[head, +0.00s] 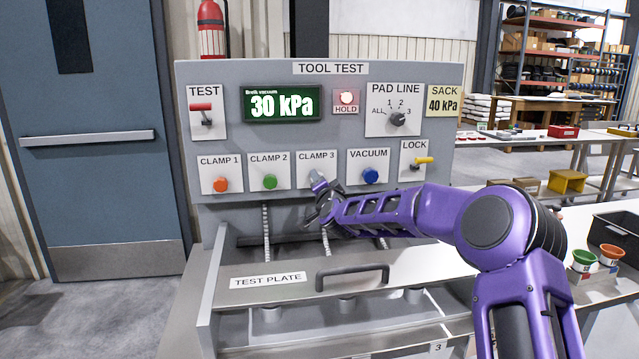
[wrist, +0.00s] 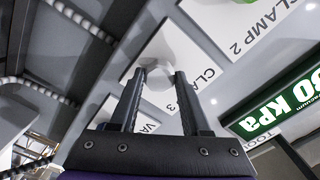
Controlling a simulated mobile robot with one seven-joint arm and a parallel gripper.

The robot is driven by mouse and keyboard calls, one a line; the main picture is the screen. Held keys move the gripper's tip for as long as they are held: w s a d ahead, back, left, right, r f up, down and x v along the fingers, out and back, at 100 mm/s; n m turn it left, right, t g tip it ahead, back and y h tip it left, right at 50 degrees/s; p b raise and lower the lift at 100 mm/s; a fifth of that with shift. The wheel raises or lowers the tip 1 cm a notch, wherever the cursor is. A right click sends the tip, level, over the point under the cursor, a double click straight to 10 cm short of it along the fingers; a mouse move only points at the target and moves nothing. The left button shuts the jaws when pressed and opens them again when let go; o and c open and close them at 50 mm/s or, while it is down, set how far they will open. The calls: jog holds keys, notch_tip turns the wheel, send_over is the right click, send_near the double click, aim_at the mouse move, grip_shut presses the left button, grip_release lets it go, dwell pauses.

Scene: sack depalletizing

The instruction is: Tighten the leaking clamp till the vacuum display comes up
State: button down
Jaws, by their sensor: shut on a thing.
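The tool test panel (head: 340,150) stands in front of me. My gripper (head: 318,192) is at the clamp 3 station and is shut on the pale clamp 3 knob (head: 316,178). In the wrist view the two fingers (wrist: 160,78) sit on either side of the whitish knob (wrist: 168,58). The vacuum display (head: 282,104) reads 30 kPa in white on green. The sack label (head: 443,101) reads 40 kPa. The clamp 1 knob (head: 221,185) is orange and the clamp 2 knob (head: 270,182) is green.
A blue vacuum knob (head: 370,176), a yellow lock lever (head: 424,161), a pad line dial (head: 397,119), a red test lever (head: 201,107) and a lit hold lamp (head: 347,97) share the panel. The test plate (head: 350,255) with its dark handle (head: 352,277) lies below.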

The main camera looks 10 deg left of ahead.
jog(key=shift+c, duration=1.8)
grip_release()
jog(key=shift+s, duration=0.15)
jog(key=v, duration=1.7)
jog(key=shift+s+r, duration=0.1)
